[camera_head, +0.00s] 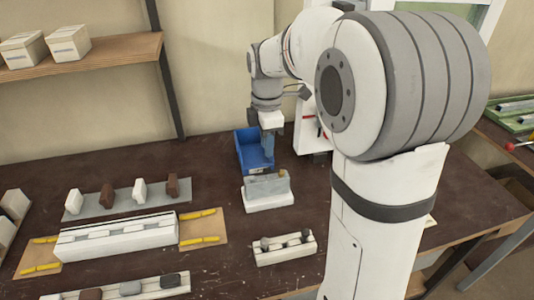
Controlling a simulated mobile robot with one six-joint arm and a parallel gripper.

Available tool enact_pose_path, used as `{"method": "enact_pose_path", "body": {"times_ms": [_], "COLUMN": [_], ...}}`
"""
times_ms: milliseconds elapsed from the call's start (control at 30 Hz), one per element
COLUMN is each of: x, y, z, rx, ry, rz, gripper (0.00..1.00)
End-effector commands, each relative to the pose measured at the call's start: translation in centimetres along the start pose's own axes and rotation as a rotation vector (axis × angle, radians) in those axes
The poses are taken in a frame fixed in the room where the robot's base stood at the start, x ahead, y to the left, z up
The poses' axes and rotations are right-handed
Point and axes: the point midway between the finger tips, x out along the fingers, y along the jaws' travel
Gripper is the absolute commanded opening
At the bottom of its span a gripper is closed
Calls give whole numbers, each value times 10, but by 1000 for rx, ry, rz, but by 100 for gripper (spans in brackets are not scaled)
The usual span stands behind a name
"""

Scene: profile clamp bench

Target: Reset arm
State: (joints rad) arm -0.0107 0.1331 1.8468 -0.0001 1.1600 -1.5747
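My arm reaches from the right foreground over the back of the bench and bends down at the wrist. My gripper (269,157) points down, in front of the blue bin (243,154) and just above a grey block on a white base (268,203). Its fingers are small and dark here, so I cannot tell whether they are open or shut, or whether they touch the block. A small brown piece shows at the block's top right.
A long white profile fixture (117,240) lies on the dark bench (225,240) at left. Behind it, a grey mat (125,203) carries several white and brown pieces. A small white rack (284,249) stands in front. A white machine (312,135) stands behind the gripper.

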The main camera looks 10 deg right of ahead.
Motion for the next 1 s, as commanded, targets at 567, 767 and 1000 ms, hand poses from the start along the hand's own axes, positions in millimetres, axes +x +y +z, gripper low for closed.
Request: {"method": "enact_pose_path", "body": {"times_ms": [567, 767, 1000], "x": [-10, -14, -2], "y": [-16, -68, -137], "z": [0, 2, 2], "rx": [107, 490, 1014], "ry": [1, 17, 75], "rz": [17, 75, 142], "gripper": [25, 25, 25]}}
